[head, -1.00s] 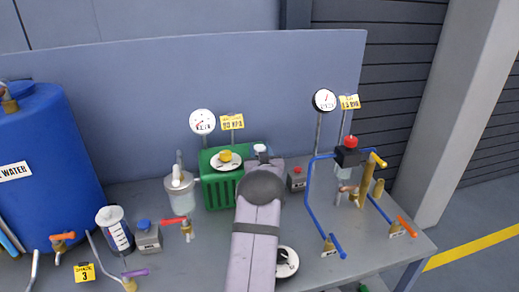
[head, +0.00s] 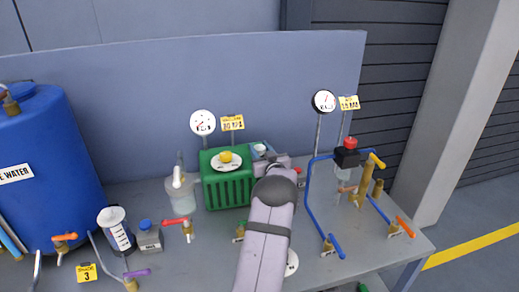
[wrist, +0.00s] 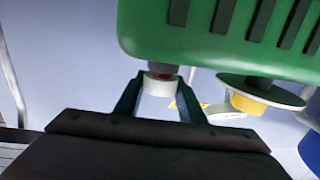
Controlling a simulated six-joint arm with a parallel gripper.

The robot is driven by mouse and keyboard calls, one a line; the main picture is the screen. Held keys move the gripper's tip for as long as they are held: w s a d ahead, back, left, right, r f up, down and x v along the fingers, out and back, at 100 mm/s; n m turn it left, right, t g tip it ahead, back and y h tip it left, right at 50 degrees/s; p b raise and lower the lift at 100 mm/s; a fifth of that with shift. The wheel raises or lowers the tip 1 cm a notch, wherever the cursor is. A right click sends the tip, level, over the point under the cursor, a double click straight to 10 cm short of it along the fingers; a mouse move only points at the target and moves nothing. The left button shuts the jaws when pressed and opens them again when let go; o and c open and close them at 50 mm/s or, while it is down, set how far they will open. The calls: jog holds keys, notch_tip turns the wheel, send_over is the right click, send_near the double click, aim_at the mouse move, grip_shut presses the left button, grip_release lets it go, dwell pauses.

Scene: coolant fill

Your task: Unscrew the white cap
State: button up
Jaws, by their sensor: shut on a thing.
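The white cap (wrist: 158,83) sits on a short dark neck with a bit of red at the edge of the green tank (wrist: 215,35). In the wrist view, which shows the tank at the top, my gripper (wrist: 160,92) has one finger on each side of the cap and is shut on it. In the head view the cap (head: 260,147) shows as a small white top at the right end of the green tank (head: 228,188). My arm hides part of that end and most of my gripper (head: 268,156).
A yellow knob (head: 225,156) on a white disc tops the tank beside the cap. Round gauges (head: 202,123) stand behind. A clear jar (head: 180,192) is at left; blue pipes (head: 312,200) with valves are at right. The grey table is crowded.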

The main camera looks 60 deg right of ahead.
aim_at(260, 147)
jog(key=shift+r, duration=0.15)
jog(key=shift+r+p, duration=1.3)
jog(key=shift+r, duration=0.75)
